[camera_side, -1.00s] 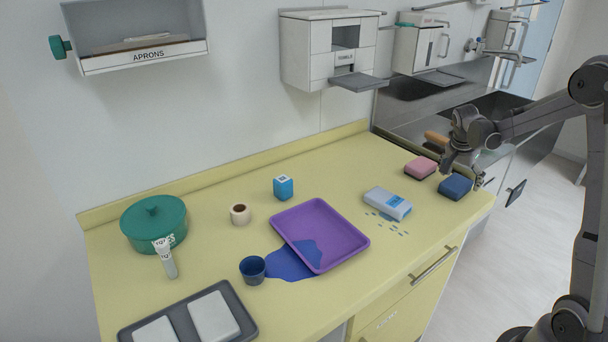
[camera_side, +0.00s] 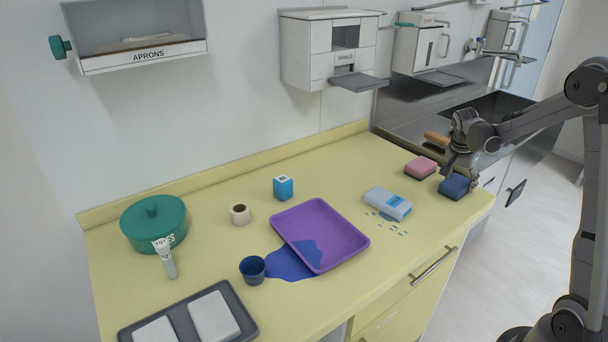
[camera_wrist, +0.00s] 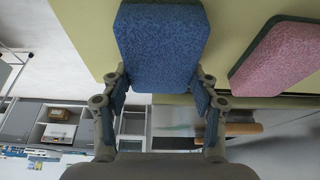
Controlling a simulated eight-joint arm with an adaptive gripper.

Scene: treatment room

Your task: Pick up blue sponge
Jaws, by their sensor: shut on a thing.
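The blue sponge (camera_side: 454,187) lies at the right end of the yellow counter, close to its edge. In the wrist view the sponge (camera_wrist: 158,48) fills the upper middle, between the two fingers. My gripper (camera_side: 461,181) reaches down to it from behind and right in the side view. In the wrist view my gripper (camera_wrist: 160,82) is shut on the near part of the sponge. The sponge appears to be still at counter level; any gap beneath it cannot be made out.
A pink sponge (camera_side: 421,167) lies just left of the blue one, also in the wrist view (camera_wrist: 282,58). A wipes pack (camera_side: 388,203) lies farther left beside blue drops. A purple tray (camera_side: 345,232) and blue spill (camera_side: 284,265) lie mid-counter. The sink (camera_side: 490,106) is behind.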

